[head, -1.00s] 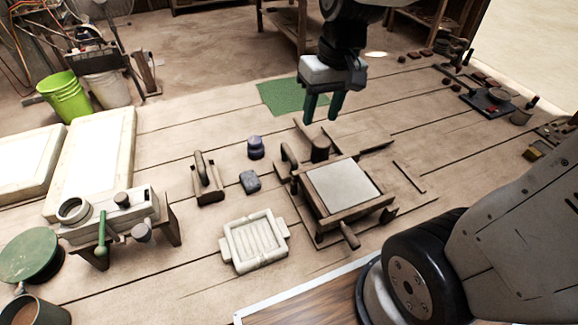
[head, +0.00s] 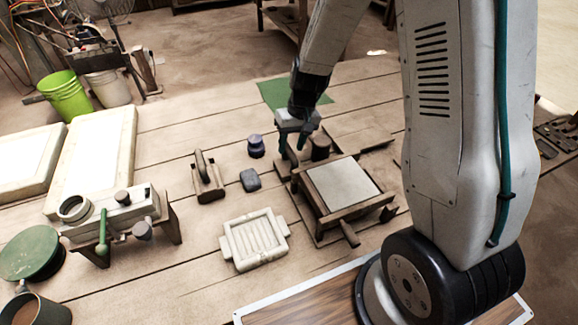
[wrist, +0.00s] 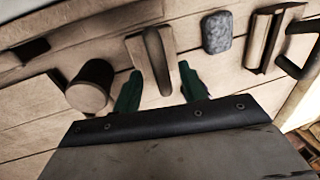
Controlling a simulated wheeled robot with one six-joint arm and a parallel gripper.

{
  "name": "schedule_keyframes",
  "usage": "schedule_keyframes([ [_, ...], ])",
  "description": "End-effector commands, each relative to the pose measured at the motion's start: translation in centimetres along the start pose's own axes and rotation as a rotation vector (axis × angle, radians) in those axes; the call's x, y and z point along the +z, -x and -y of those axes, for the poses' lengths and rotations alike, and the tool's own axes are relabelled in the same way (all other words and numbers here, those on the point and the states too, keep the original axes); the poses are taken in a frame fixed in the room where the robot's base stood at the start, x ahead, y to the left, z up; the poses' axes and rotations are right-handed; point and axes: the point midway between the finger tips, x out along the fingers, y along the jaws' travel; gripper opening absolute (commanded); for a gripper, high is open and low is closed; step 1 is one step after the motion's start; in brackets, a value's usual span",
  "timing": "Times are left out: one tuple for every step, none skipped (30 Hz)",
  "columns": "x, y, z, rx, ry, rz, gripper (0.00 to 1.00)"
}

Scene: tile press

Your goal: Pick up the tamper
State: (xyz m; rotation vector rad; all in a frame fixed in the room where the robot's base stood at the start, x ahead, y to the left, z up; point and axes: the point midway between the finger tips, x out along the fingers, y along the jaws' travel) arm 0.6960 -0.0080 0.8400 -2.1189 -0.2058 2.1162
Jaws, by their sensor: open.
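The tamper, which I take to be the pale block with a dark arched handle, shows in the wrist view (wrist: 161,60). Its handle lies between the two green fingers of my gripper (wrist: 158,92). The fingers are open, one on each side. In the head view my gripper (head: 297,142) is low over the back left corner of the press, and the tamper's dark handle (head: 293,160) is partly hidden by the fingers. I cannot tell whether the fingers touch it.
A dark cylinder (head: 320,147) stands close to my gripper. The press (head: 343,186) is in front, with a grey block (head: 250,180), a dark rounded piece (head: 256,146) and another handled block (head: 207,180) to the left. A pale tray mould (head: 255,241) lies nearer.

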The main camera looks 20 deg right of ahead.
Motion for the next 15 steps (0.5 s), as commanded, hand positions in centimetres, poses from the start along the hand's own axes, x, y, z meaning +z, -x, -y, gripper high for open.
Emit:
schedule_keyframes([
  [0.1,-1.0,0.0,-0.001,-0.001,0.005,0.42],
  [0.0,-1.5,0.1,-0.001,-0.001,0.005,0.42],
  [0.0,-2.0,0.1,-0.001,0.0,0.004,0.42],
  [0.0,-2.5,0.1,-0.001,0.0,0.005,0.42],
  [0.0,-2.8,0.1,-0.001,0.0,0.004,0.42],
  [0.0,-3.1,0.1,-0.001,-0.001,0.003,0.42],
  [0.0,-3.4,0.1,-0.001,-0.001,0.002,0.42],
  [0.0,-3.5,0.1,-0.001,0.0,0.002,0.42],
  [0.0,-3.6,0.1,-0.001,0.0,0.002,0.42],
  [0.0,-3.7,0.1,0.0,0.001,0.002,0.42],
  [0.0,-3.7,0.1,0.0,0.001,0.002,0.42],
  [0.0,-3.7,0.1,0.0,0.001,0.001,0.42],
  [0.0,-3.6,0.1,0.0,0.001,0.001,0.42],
  [0.0,-3.6,0.1,0.0,0.001,0.001,0.42],
  [0.0,-3.6,0.1,0.0,0.001,0.001,0.42],
])
